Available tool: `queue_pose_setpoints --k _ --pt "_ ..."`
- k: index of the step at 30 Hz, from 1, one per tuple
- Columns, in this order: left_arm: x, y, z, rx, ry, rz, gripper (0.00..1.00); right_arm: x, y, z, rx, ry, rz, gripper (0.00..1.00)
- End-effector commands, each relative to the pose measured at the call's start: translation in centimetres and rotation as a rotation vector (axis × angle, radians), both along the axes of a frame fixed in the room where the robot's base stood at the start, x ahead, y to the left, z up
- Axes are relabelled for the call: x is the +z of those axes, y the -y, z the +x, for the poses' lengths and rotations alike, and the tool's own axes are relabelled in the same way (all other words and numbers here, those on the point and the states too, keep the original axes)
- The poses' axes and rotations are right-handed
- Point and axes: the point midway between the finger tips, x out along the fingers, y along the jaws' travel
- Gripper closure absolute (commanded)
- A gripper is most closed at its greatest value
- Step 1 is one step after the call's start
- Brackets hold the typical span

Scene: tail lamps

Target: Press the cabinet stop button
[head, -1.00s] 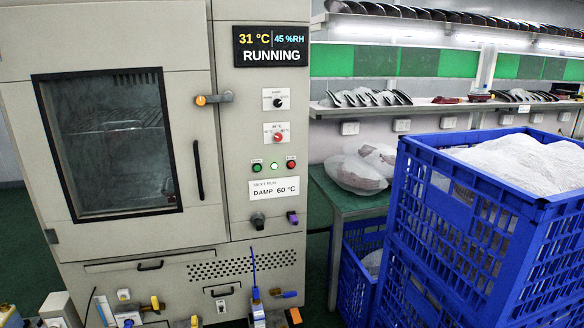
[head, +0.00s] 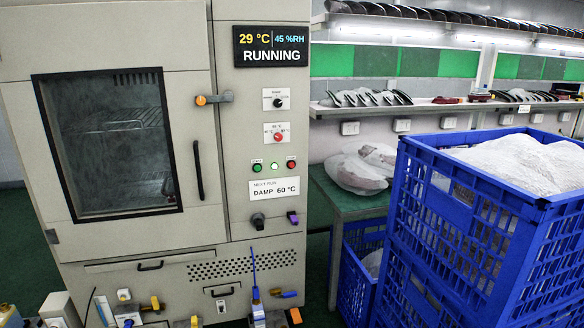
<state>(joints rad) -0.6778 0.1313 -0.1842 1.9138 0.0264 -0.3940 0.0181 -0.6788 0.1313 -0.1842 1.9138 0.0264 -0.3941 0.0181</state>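The grey test cabinet (head: 130,235) stands upright at the left with its door shut. Its display (head: 271,46) reads 29 °C, 45 %RH and RUNNING. Below two knobs sits a row with a green button (head: 257,168), a lit pale green lamp (head: 274,166) and a red button (head: 291,165). The small label above the row is too small to read. The red button is on the right of the row and nothing covers it. Neither of my grippers shows in the head view.
A card (head: 274,188) under the buttons reads NEXT RUN, DAMP 60 °C. Stacked blue crates (head: 470,222), the top one holding white material, stand at the right. A green-topped table (head: 345,205) with wrapped parts stands between. Coloured valve handles line the cabinet's lower front.

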Motion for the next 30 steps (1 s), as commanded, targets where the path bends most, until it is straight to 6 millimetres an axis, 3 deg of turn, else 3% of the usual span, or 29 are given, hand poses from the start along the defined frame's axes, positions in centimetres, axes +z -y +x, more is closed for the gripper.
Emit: queue_pose_setpoints --k 2,12,30 --pt "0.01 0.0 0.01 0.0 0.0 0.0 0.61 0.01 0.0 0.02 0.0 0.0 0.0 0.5" --pt "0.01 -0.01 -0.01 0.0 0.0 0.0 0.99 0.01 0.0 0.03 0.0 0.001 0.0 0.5" --pt "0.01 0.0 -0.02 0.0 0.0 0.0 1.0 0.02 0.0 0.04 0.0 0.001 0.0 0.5"
